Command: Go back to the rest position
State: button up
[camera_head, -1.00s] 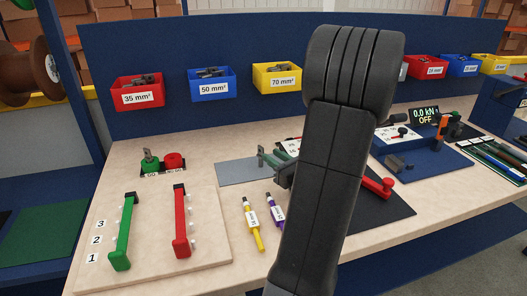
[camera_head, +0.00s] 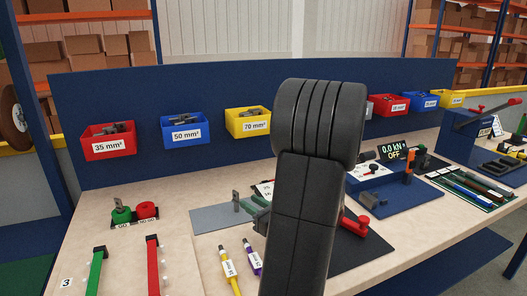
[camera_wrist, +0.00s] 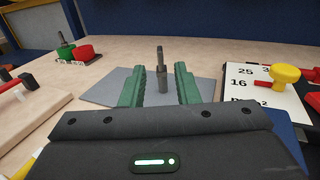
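My gripper (camera_head: 250,207) is low over the workbench, mostly hidden behind my dark arm in the head view. In the wrist view my gripper (camera_wrist: 159,72) has its two green fingers spread wide apart. A grey metal cable lug (camera_wrist: 162,72) stands upright between them, with a visible gap on each side. The lug also shows in the head view (camera_head: 236,198), at the grey plate (camera_head: 212,218). The grey plate lies under and around the fingers in the wrist view (camera_wrist: 105,90).
Red (camera_head: 108,142), blue (camera_head: 185,132) and yellow (camera_head: 248,122) bins hang on the blue back panel. A wooden board with green (camera_head: 96,270) and red (camera_head: 153,268) handles stands left. Yellow (camera_head: 230,270) and purple markers lie nearby. A crimping station (camera_head: 385,190) is to the right.

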aim_at(233, 192)
jog(key=x, duration=0.9)
jog(key=shift+w+a+f+p, duration=0.1)
jog(key=shift+w+a+p, duration=0.1)
jog(key=shift+a+p, duration=0.1)
jog(key=shift+r, duration=1.3)
